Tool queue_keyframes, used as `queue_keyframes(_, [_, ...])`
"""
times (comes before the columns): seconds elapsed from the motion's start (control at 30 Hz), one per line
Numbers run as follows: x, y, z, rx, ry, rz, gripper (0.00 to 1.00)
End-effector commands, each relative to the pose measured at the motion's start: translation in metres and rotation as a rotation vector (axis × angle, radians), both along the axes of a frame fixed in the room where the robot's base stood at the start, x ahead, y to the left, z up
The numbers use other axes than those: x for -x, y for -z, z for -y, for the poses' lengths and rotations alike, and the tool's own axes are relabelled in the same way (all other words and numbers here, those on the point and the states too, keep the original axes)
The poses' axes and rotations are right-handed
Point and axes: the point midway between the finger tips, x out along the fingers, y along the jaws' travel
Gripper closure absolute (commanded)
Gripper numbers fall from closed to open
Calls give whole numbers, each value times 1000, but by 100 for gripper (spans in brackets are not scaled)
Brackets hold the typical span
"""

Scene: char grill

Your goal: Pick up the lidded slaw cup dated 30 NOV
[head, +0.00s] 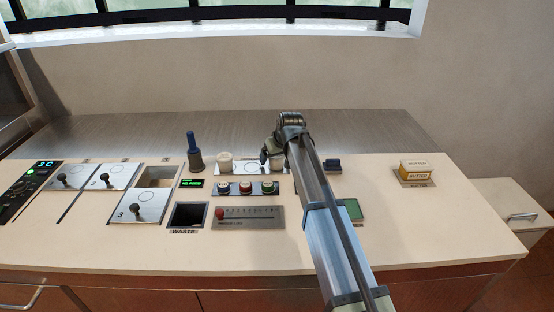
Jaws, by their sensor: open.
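A pale cup (225,162) stands at the left end of a light plate marked with circles (251,170). My gripper (266,158) is open above the right part of the circle plate, to the right of the pale cup. It and my arm hide part of the plate's right end.
A blue-handled tool (194,152) stands left of the cup. A square waste opening (188,216) and a slider panel (248,217) lie in front. Hatches with black knobs (138,207) are left. A dark blue block (332,164), green pad (353,210) and butter box (415,169) are right.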

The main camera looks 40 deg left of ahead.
Motion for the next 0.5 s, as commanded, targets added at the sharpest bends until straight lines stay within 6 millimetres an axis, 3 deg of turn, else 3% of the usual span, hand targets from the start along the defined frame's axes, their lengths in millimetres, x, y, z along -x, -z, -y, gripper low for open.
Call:
queue_keyframes(0.23, [0, 2, -1, 0, 0, 0, 10])
queue_keyframes(0.5, [0, 2, -1, 0, 0, 0, 36])
